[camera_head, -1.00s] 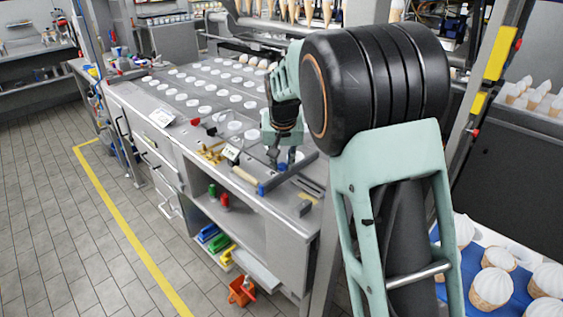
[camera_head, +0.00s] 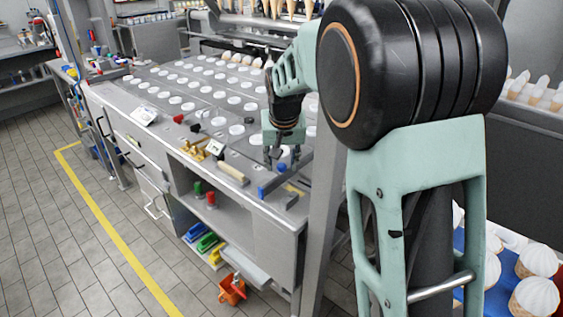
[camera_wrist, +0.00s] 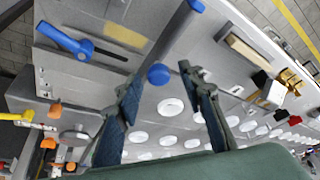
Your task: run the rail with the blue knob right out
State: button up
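The blue knob (camera_head: 282,167) sits by the grey rail (camera_head: 296,171) at the near right corner of the steel worktop. In the wrist view the round blue knob (camera_wrist: 158,74) lies between and beyond the two fingertips, with a gap on each side. The grey rail (camera_wrist: 172,40) runs from near the knob to a blue end cap (camera_wrist: 195,5). My gripper (camera_wrist: 158,78) is open and empty. In the head view my gripper (camera_head: 275,162) points down close to the knob; whether it touches anything cannot be told.
A blue lever (camera_wrist: 65,40) stands beside a dark slot and a yellow label (camera_wrist: 125,35). A pale wooden-looking handle (camera_head: 232,173) and brass fittings (camera_head: 203,150) lie left of the rail. Rows of white discs cover the worktop behind. A steel post (camera_head: 326,200) stands close right.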

jog(key=shift+r, duration=0.1)
jog(key=v, duration=1.2)
jog(key=shift+s, duration=0.1)
